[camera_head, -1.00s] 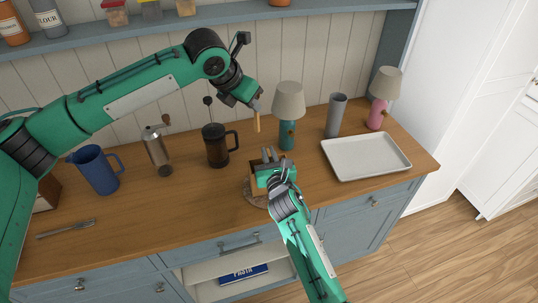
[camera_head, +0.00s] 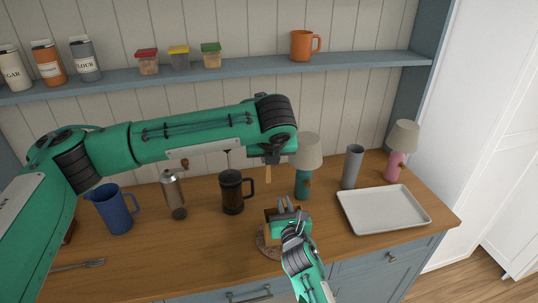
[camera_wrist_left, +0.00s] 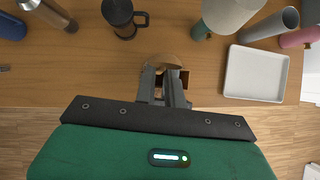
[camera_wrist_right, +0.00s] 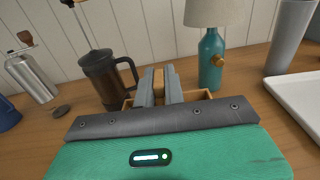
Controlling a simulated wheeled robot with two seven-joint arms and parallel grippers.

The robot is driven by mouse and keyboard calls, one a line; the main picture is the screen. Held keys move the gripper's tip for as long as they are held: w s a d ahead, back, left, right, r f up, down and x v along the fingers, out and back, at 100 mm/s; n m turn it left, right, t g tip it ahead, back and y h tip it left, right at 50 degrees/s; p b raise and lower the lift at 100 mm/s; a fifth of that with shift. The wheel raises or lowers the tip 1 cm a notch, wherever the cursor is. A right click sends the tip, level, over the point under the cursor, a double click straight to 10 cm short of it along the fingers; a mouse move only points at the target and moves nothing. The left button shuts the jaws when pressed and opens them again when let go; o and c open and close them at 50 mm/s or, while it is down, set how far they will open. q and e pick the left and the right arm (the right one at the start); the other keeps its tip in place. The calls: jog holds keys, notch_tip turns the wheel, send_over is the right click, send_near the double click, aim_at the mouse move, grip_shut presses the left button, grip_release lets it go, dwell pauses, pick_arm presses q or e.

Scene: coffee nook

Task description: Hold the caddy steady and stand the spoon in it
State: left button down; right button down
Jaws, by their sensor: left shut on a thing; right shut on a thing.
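The wooden caddy (camera_head: 269,214) stands on a round woven mat (camera_head: 264,245) near the counter's front edge. My right gripper (camera_head: 286,204) is shut on its wall, and the gripper hides much of the caddy. The right wrist view shows the caddy (camera_wrist_right: 203,95) around the fingers. My left gripper (camera_head: 268,158) is shut on the spoon, whose pale wooden length (camera_head: 268,173) points down above the caddy, apart from it. In the left wrist view the fingers (camera_wrist_left: 164,84) lie over the caddy (camera_wrist_left: 185,78); the spoon cannot be made out there.
A French press (camera_head: 232,192) stands left of the caddy, and a teal lamp (camera_head: 303,184) stands behind it. A white tray (camera_head: 382,209) and grey tumbler (camera_head: 352,167) are to the right. A grinder (camera_head: 173,194), blue jug (camera_head: 114,211) and fork (camera_head: 78,265) are left.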

aim_at(267, 172)
pick_arm(q)
jog(key=f+m+g+h, duration=0.1)
jog(key=m+g+h, duration=0.1)
jog(key=m, duration=0.7)
jog(key=f+m+g+h, duration=0.2)
jog(key=m+g, duration=0.3)
jog(key=m, duration=0.4)
jog(key=f+m+g+h, duration=0.1)
jog(key=m+g+h, duration=0.1)
jog(key=m, duration=0.7)
jog(key=shift+w+a+f+g+h, duration=0.2)
jog(key=shift+w+a+g+h, duration=0.15)
jog(key=shift+g, duration=0.35)
jog(key=n+t, duration=0.1)
jog(key=n, duration=0.1)
jog(key=n+t+h, duration=0.1)
jog(key=n, duration=0.1)
jog(key=n+t, duration=0.1)
jog(key=shift+s+f+n, duration=0.1)
jog(key=shift+f+n, duration=0.25)
jog(key=shift+n, duration=0.05)
jog(key=n+t, duration=0.1)
jog(key=n, duration=0.1)
jog(key=n+t, duration=0.2)
jog(key=shift+f+n, duration=0.35)
jog(key=shift+n, duration=0.05)
notch_tip(267, 172, down, 12)
